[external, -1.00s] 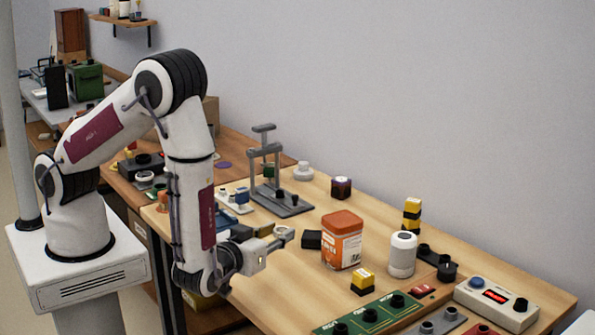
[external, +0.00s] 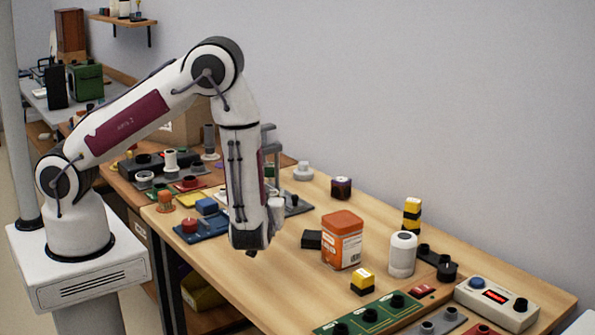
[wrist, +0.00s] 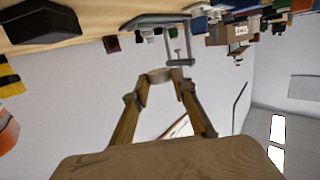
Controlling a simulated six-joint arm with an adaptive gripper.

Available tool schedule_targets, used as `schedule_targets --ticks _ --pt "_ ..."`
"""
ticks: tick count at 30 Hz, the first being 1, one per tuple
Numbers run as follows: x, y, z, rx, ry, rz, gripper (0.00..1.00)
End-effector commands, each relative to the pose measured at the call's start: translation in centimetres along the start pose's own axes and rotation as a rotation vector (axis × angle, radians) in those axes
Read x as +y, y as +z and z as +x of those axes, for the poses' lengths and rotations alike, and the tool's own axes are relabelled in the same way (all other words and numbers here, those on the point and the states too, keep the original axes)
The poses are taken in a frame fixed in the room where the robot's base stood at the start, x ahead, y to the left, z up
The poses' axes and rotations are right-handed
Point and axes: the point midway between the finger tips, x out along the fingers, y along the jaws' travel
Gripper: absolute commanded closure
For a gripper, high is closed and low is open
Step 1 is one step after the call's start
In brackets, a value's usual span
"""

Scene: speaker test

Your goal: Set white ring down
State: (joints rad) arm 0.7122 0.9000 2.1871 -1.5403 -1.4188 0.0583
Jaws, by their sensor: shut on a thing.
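In the wrist view my gripper (wrist: 161,80) is shut on a small pale ring (wrist: 160,75), the white ring, held between the fingertips. Pale wall fills most of the space around and beyond the fingers. In the external view my wrist and lower arm hang over the left part of the wooden table, and the fingers and the ring are hidden behind them. How high the ring is above the table cannot be told.
A grey press stand (external: 270,140) is partly hidden behind my arm; it also shows in the wrist view (wrist: 158,20). An orange-lidded tin (external: 342,243), a black block (external: 311,239) and a white cylinder (external: 402,257) stand to the right. A blue board (external: 200,230) lies left.

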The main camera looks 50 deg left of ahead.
Motion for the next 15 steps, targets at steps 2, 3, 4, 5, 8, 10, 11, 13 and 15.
schedule_targets --ticks 2,3,4,5,8,10,11,13,15 --pt "-1.0 -0.2 1.5 0.000 -0.038 -0.009 0.81" --pt "-1.4 -0.3 2.1 0.000 -0.053 -0.012 0.81" --pt "-1.8 -0.3 2.5 0.000 -0.064 -0.014 0.81" --pt "-2.1 -0.4 2.9 0.000 -0.075 -0.015 0.81" --pt "-2.9 -0.5 3.9 0.000 -0.103 -0.019 0.81" --pt "-3.4 -0.6 4.4 0.000 -0.115 -0.021 0.81" --pt "-3.5 -0.6 4.5 0.000 -0.120 -0.021 0.81" --pt "-3.7 -0.7 4.8 0.000 -0.126 -0.022 0.81" --pt "-3.8 -0.7 4.9 0.000 -0.129 -0.023 0.81"
